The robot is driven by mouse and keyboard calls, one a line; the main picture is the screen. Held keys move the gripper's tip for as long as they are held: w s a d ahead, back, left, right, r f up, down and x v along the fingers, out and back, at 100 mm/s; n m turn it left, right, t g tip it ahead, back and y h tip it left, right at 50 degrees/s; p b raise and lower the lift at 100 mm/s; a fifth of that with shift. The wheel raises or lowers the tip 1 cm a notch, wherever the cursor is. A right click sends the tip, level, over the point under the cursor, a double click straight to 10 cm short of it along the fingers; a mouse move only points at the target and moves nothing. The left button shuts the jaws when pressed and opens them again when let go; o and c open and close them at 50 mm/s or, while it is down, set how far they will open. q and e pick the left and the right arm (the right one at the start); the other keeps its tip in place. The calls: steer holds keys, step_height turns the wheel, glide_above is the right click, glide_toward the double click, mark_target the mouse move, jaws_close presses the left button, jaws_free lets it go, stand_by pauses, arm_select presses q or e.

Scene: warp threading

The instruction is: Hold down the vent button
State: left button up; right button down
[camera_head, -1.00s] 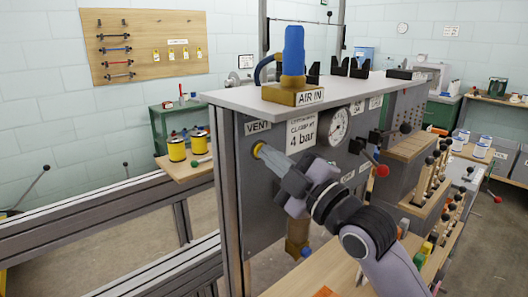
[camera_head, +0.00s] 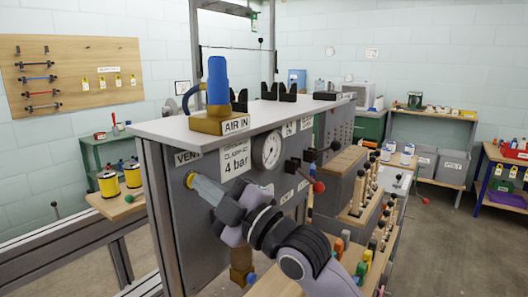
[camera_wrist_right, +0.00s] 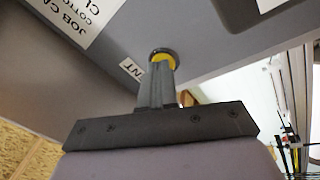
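The vent button is a small round button with a yellow rim on the grey panel (camera_head: 205,245), just below the VENT label (camera_head: 187,157). In the right wrist view its yellow part (camera_wrist_right: 161,58) shows at the fingertips, inside a dark ring. My right gripper (camera_head: 194,181) points at the panel with its fingers together and nothing between them. It also shows in the right wrist view (camera_wrist_right: 161,68). The fingertips cover most of the button and seem to touch it; how far it is pressed in I cannot tell. My left gripper is not in view.
A pressure gauge (camera_head: 268,150) and a 4 bar label (camera_head: 235,159) sit right of the button. A blue-handled AIR IN valve (camera_head: 217,84) stands on the top shelf. A red-knobbed lever (camera_head: 318,186) sticks out further right. Yellow spools (camera_head: 109,185) stand at left.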

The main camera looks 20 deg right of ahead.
steer(key=shift+s+d, duration=0.1)
stand_by(0.3)
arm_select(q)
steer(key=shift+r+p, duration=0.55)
arm_select(e)
steer(key=r+v, duration=0.1)
steer(key=v, duration=0.5)
steer(key=shift+s+d+r, duration=0.2)
steer(key=shift+s+d, duration=0.05)
steer(key=shift+s, duration=0.15)
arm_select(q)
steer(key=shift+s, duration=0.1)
